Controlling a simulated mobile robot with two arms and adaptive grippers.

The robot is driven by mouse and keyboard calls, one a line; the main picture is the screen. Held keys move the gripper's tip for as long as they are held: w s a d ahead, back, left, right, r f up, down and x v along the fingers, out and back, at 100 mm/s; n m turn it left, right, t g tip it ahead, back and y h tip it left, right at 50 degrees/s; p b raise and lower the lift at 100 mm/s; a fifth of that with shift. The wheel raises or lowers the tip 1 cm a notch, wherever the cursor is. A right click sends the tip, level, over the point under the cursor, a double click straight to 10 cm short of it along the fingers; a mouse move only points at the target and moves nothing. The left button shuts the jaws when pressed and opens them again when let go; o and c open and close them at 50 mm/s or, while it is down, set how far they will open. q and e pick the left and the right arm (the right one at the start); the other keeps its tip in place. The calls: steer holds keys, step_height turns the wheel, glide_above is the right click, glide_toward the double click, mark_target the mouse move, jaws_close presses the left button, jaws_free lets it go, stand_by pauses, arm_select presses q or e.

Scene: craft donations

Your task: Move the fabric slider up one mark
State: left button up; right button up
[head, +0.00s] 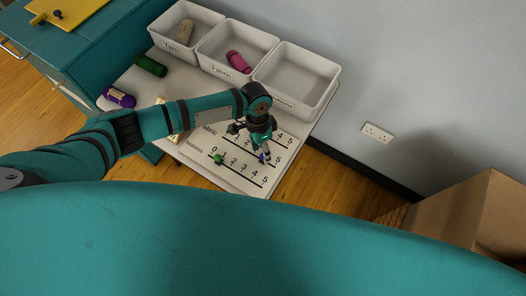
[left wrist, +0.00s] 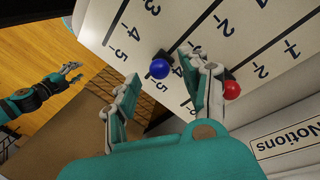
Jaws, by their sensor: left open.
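The board (head: 190,150) has printed number rows labelled Fabric and Notions, and another row further back. The blue slider knob (head: 263,159) is on the Fabric row, close to the 4 as far as I can tell. My left gripper (head: 262,152) is open, pointing down at it. In the left wrist view the blue knob (left wrist: 160,68) shows between the spread fingertips; contact is not clear. A red knob (left wrist: 231,90) sits on the neighbouring row, just beside one finger. A green knob (head: 218,159) is near the low end of the Notions row. My right gripper (left wrist: 71,72) is small and far off.
Behind the board stand three white bins: Yarn (head: 157,38) with a tan roll, Fabric (head: 207,57) with a pink roll, and an empty Notions bin (head: 328,69). Green (head: 150,66) and purple (head: 118,97) rolls lie left. A cardboard box (head: 455,215) stands right.

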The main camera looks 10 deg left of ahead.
arm_select(q)
step_height(320, 180, up, 10)
steer(key=w+a, duration=0.1)
steer(key=shift+w, duration=0.25)
stand_by(0.4)
steer(key=s+d+n+t+h, duration=0.2)
steer(key=s+d+t+h, duration=0.1)
steer(key=s+d, duration=0.5)
steer(key=s+a+r+n+t+y, duration=0.1)
steer(key=s+a+n+y, duration=0.3)
steer(key=a, duration=0.6)
steer(key=s+a+r+n+t, duration=0.1)
steer(key=s+a+n, duration=0.2)
steer(key=s+a, duration=0.5)
step_height(320, 180, down, 28)
steer(key=g+b, duration=0.1)
steer(key=b, duration=0.2)
steer(key=s+a+f+b, duration=0.1)
steer(key=s+a+f, duration=0.1)
steer(key=s+f, duration=0.6)
steer(key=s+a+f+g, duration=0.1)
steer(key=s+f, duration=0.7)
steer(key=f, duration=0.3)
steer(key=shift+s+a+m+b, duration=0.15)
steer(key=shift+a+m+b, duration=0.2)
steer(key=shift+m, duration=0.05)
